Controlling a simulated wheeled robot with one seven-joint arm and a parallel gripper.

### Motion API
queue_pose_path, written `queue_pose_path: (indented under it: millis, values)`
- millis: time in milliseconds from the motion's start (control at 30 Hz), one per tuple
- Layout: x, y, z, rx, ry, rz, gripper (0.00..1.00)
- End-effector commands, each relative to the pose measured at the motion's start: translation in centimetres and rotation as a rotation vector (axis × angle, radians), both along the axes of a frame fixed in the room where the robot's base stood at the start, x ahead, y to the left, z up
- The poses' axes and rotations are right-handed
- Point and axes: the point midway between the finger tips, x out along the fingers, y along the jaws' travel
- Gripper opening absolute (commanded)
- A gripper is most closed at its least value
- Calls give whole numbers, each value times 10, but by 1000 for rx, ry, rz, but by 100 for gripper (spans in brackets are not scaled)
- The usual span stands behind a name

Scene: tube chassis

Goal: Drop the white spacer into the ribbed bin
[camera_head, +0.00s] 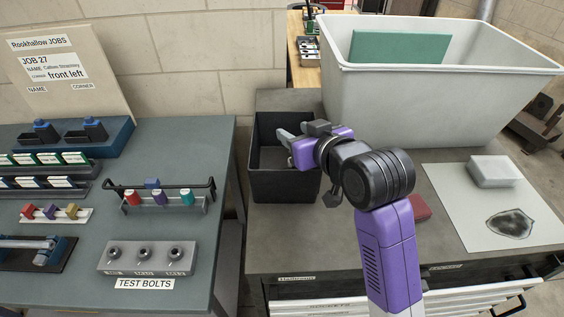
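My gripper (287,138) reaches left over the black open bin (285,184). Its grey fingers look spread, with nothing visible between them. The bin stands on the dark bench top; I cannot make out clear ribs on its walls. Its inside is dark and partly hidden by my gripper, so I cannot tell what lies in it. No piece is clearly recognisable as the white spacer. A whitish block (493,171) lies on a pale sheet at the right; I cannot tell whether it is the spacer.
A large pale grey tub (430,100) with a green panel (399,47) stands behind my arm. A dark red item (420,207) lies beside my arm. The left bench (100,225) holds a TEST BOLTS block (147,258) and several racks. A gap separates the benches.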

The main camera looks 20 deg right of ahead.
Motion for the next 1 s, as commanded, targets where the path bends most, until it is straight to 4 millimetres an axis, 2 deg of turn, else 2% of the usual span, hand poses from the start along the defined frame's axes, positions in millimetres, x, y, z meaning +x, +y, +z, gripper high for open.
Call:
queue_pose_path:
  millis: [267, 533, 700, 1000]
  values:
    - [-8, -1, 3, 0, -1, 0, 43]
    - [-48, -4, 20, 0, -2, -1, 43]
    - [-66, -6, 28, 0, -2, -1, 43]
    - [-72, -6, 30, 0, 0, 0, 43]
